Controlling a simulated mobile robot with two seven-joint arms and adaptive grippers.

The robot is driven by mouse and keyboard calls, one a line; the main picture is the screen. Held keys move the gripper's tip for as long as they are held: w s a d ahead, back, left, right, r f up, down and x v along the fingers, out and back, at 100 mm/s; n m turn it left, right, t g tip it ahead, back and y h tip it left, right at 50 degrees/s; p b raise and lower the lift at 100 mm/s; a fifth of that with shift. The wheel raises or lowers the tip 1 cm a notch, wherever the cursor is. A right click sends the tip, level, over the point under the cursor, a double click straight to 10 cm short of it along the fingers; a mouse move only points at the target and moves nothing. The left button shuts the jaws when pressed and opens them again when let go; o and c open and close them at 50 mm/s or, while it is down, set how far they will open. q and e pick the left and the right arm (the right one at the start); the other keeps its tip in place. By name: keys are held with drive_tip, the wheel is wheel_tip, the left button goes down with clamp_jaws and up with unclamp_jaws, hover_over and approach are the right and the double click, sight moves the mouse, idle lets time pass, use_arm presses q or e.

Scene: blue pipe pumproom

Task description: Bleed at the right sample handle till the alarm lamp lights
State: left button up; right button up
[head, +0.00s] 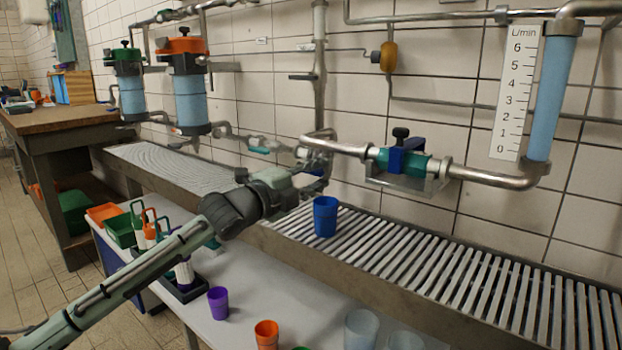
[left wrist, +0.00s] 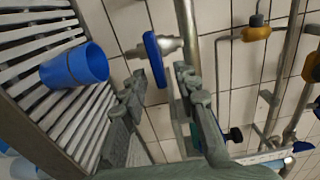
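My left gripper (head: 312,160) is at the pipework by the wall, behind the blue cup in the head view. In the left wrist view its two fingers (left wrist: 158,88) are apart. A blue lever handle (left wrist: 155,60) on a silver stem shows in the gap between them; I cannot tell whether they touch it. In the head view my gripper and arm largely hide this spot. The blue cup (head: 325,216) stands on the slatted drain and also shows in the left wrist view (left wrist: 75,67). I cannot identify an alarm lamp for certain. My right gripper is not in view.
An amber fitting (head: 388,57) on the wall looks unlit. Purple (head: 218,303) and orange (head: 266,334) cups stand on the front table. The slatted drain (head: 450,265) is clear rightward.

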use_arm(q)
drive_tip(key=v, duration=1.2)
